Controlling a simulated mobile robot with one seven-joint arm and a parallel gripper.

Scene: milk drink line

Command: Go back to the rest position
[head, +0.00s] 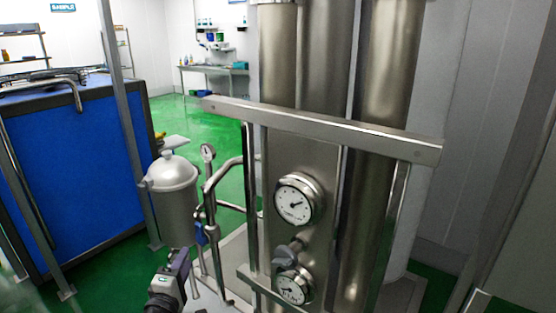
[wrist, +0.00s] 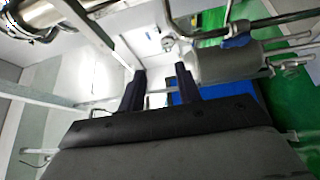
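My gripper (head: 182,262) is low in the head view, left of the steel machine and below the grey canister. In the wrist view its two dark fingers (wrist: 161,72) stand apart with a gap between them, and nothing is held there. The steel machine (head: 325,150) has an upper round gauge (head: 297,199) and a lower round gauge (head: 292,287) on its front. A valve knob (head: 288,252) sits between the gauges. My gripper is apart from these. Most of my arm is out of the head view.
Bent pipes with a small gauge (head: 208,152) and a blue valve handle (head: 200,234) rise close to my gripper. A grey canister (head: 176,200) stands behind it. A blue-sided unit (head: 75,180) stands at left. Green floor (head: 200,120) is clear farther back.

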